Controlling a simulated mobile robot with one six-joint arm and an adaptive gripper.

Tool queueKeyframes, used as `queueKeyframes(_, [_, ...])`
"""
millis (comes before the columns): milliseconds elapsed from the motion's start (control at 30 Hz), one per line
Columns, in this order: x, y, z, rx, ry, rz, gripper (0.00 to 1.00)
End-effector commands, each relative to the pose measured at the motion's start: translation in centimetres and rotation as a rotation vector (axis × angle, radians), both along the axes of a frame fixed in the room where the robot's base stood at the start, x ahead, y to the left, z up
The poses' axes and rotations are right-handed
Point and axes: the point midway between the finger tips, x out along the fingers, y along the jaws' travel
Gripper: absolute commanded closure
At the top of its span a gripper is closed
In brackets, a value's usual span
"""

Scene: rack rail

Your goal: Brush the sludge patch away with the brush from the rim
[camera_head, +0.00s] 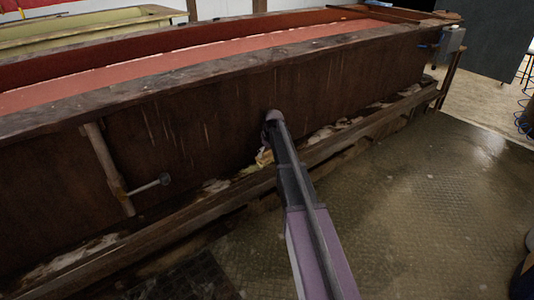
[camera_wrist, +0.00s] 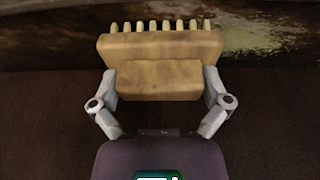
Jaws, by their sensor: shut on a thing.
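My gripper (camera_wrist: 160,88) is shut on the pale wooden block of the brush (camera_wrist: 160,48), with one finger at each side. A row of short bristles points away from my gripper, toward a dark, wet-looking surface. A yellow-green patch (camera_wrist: 268,36), probably the sludge, shows just right of the bristles in the wrist view. Part of it may be hidden behind the brush. I cannot tell whether the bristles touch the surface. In the head view a small pale yellow part, apparently the brush (camera_head: 264,157), shows by the low ledge, and my arm hides most of my gripper.
A long dark wooden trough (camera_head: 200,130) with a red interior fills the left and middle. A low wooden ledge (camera_head: 345,145) runs along its foot, with pale debris. A pipe with a valve handle (camera_head: 150,186) stands left of my arm. Patterned floor (camera_head: 430,210) is open at the right.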

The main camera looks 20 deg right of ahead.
Motion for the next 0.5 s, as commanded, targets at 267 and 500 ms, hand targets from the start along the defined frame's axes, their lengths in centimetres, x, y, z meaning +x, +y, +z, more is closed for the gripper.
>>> queueKeyframes(267, [0.02, -0.11, 0.14, -0.003, 0.000, -0.001, 0.61])
queueKeyframes(500, [-0.15, 0.32, 0.13, -0.002, -0.001, 0.000, 0.61])
